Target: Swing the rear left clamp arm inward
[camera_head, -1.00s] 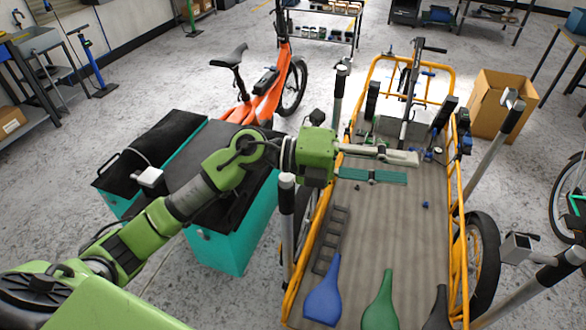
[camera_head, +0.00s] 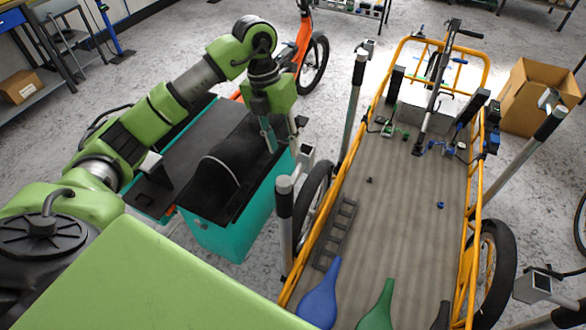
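Two grey posts with black tops stand left of the orange-framed cargo bed (camera_head: 400,215). The near left post (camera_head: 285,230) has a clamp arm with a small silver box head (camera_head: 305,153) beside its top. The far left post (camera_head: 352,105) has a similar silver head (camera_head: 371,46) at its top. I cannot tell for sure which is the rear one. My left gripper (camera_head: 281,147) points down over the black-topped teal box, just left of the near post's silver head. Its fingers look apart, with no object visible between them; contact with the head cannot be told. My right gripper is not in view.
The teal box (camera_head: 238,222) stands left of the posts. Blue (camera_head: 320,300) and green (camera_head: 376,312) bottle-shaped items and a dark ladder-like strip (camera_head: 336,235) lie on the bed. More posts stand at right (camera_head: 520,150). A cardboard box (camera_head: 540,95) is at the back right.

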